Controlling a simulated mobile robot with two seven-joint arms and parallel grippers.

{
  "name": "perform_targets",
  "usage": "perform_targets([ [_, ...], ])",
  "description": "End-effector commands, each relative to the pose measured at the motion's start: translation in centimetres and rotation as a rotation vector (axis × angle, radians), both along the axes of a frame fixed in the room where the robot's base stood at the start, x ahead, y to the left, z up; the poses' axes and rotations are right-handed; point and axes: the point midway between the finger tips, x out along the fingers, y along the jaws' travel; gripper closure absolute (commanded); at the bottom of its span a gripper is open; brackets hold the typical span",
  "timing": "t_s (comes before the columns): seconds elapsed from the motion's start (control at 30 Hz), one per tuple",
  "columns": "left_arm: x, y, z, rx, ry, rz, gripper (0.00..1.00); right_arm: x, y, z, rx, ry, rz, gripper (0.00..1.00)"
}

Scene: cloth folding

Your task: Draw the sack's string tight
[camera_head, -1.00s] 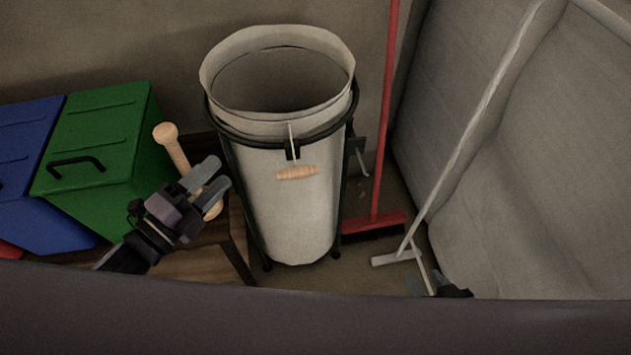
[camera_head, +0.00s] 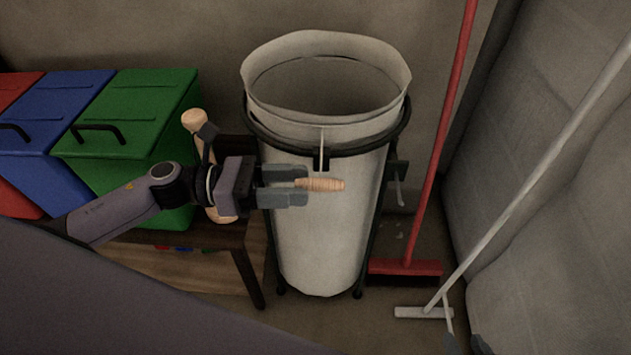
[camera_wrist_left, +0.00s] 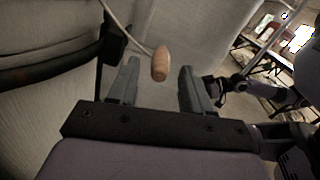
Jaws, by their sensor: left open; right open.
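The white sack (camera_head: 325,235) hangs open-mouthed in a dark round stand. Its pale string (camera_head: 322,148) comes down over the front of the rim to a wooden toggle handle (camera_head: 326,185), which hangs against the sack's front. My left gripper (camera_head: 294,187) is open, with its fingertips at the toggle's left end. In the left wrist view the toggle (camera_wrist_left: 160,65) hangs between and slightly beyond the open fingertips (camera_wrist_left: 158,75), with the string (camera_wrist_left: 125,30) running up to the left. My right gripper (camera_head: 466,345) shows only as a small dark part at the bottom edge.
Green (camera_head: 130,125), blue (camera_head: 50,120) and red (camera_head: 12,195) bins stand at left on a wooden bench (camera_head: 170,262). A wooden pestle-like object (camera_head: 195,120) stands behind my left wrist. A red broom (camera_head: 405,267) and a white-handled tool (camera_head: 530,190) stand right of the sack.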

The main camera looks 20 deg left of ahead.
Motion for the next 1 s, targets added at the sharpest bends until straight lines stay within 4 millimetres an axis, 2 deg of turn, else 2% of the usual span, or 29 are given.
perform_targets([
  [0.1, 0.6, -1.6, 0.2, -0.003, -0.002, -0.001, 0.51, -0.2, -0.2, -0.1, -0.001, 0.006, -0.005, 0.57],
  [0.3, 1.2, -3.3, 0.1, -0.002, 0.000, 0.000, 0.51, -0.4, -0.7, -0.4, -0.004, 0.015, -0.017, 0.57],
  [0.63, 1.3, -3.6, 0.0, -0.002, 0.003, 0.001, 0.51, -0.5, -0.7, -0.6, -0.003, 0.020, -0.019, 0.57],
  [0.7, 1.3, -3.6, 0.0, -0.002, 0.003, 0.001, 0.73, -0.5, -0.7, -0.6, -0.003, 0.020, -0.019, 0.57],
  [0.8, 1.3, -3.6, 0.0, -0.002, 0.003, 0.001, 1.00, -0.5, -0.7, -0.6, -0.004, 0.020, -0.018, 0.57],
  [1.0, 1.1, -3.6, 0.0, -0.002, 0.004, 0.001, 1.00, -0.4, -0.6, -0.5, -0.003, 0.018, -0.018, 0.57],
])
